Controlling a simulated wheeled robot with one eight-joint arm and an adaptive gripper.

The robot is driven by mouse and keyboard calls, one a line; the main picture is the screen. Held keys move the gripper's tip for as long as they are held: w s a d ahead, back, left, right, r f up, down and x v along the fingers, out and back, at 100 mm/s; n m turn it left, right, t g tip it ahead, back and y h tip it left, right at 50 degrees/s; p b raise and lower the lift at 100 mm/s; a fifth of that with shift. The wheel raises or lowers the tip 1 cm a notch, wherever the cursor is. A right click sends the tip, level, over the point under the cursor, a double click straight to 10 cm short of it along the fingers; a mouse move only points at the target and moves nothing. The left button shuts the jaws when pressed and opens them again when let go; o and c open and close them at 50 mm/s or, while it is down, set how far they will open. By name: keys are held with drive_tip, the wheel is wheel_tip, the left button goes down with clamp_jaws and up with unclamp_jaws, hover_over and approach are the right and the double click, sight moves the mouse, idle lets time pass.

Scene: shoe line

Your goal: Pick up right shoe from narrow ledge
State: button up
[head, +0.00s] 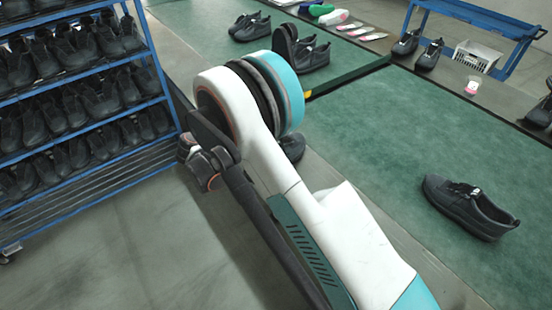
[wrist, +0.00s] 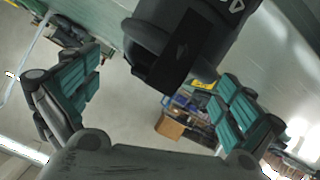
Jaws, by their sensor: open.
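A black shoe (head: 293,147) shows only in part in the head view, on the narrow grey ledge (head: 328,178) beside the green mat; my arm covers the rest. In the wrist view a black shoe (wrist: 165,38) hangs into the picture from the top, large and close. My gripper (wrist: 158,88) is open, with one teal-padded finger on each side. The shoe's lower end is between the fingers' sides, with clear gaps to both, and nothing is gripped. The gripper's fingers cannot be made out in the head view. Whether this is the right shoe cannot be told.
Another black shoe (head: 470,207) lies on the green mat (head: 400,130) at the right. More shoes (head: 250,25) stand on the far mat. A blue rack (head: 85,95) full of black shoes stands at the left. Open floor (head: 130,250) lies between rack and ledge.

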drive_tip(key=shift+w+r+b+x, duration=0.15)
drive_tip(key=shift+b+x, duration=0.4)
drive_tip(key=shift+x, duration=0.8)
drive_tip(key=shift+w+r+b+x, duration=0.1)
drive_tip(key=shift+b+x, duration=0.4)
drive_tip(key=shift+x, duration=0.85)
drive_tip(key=shift+r, duration=0.1)
drive_tip(key=shift+c, duration=0.6)
drive_tip(key=c, duration=1.6)
drive_tip(key=shift+c, duration=0.2)
